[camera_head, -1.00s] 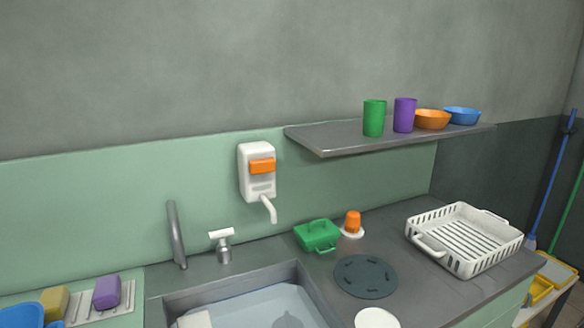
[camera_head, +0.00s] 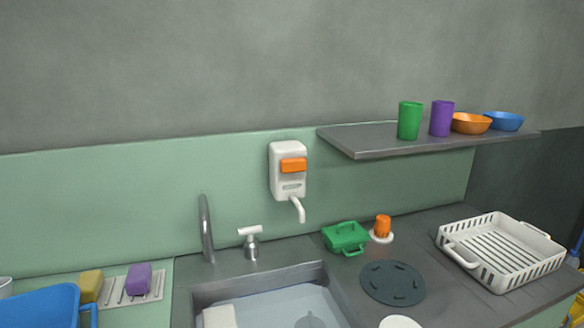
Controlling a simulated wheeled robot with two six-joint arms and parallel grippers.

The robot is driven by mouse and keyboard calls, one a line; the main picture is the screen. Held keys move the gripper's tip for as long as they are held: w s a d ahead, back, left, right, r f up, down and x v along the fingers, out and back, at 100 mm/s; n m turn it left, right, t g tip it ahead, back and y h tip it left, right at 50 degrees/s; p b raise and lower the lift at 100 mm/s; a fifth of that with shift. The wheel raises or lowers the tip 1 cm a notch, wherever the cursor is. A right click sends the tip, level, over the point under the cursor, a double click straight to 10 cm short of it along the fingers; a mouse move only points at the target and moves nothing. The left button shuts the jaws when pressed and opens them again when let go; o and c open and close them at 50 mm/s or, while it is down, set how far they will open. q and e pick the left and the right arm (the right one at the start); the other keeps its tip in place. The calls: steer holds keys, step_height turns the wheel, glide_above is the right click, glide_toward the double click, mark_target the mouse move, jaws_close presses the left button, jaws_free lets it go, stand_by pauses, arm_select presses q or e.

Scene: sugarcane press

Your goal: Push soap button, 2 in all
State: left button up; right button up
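A white soap dispenser (camera_head: 287,170) is fixed to the green wall panel above the back edge of the sink. Its orange button (camera_head: 293,165) is on the upper front, and a white spout (camera_head: 298,209) hangs below it. Nothing touches the button. Neither of my grippers is in the head view.
A grey shelf (camera_head: 365,152) on the right holds cups and bowls. Below the dispenser are the sink (camera_head: 262,275), a faucet (camera_head: 206,228) and a white-handled tap (camera_head: 250,242). A green box (camera_head: 345,238), orange cup (camera_head: 383,226) and white rack (camera_head: 503,251) stand on the right counter.

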steer(key=shift+s, duration=0.25)
jaws_close()
stand_by(1.3)
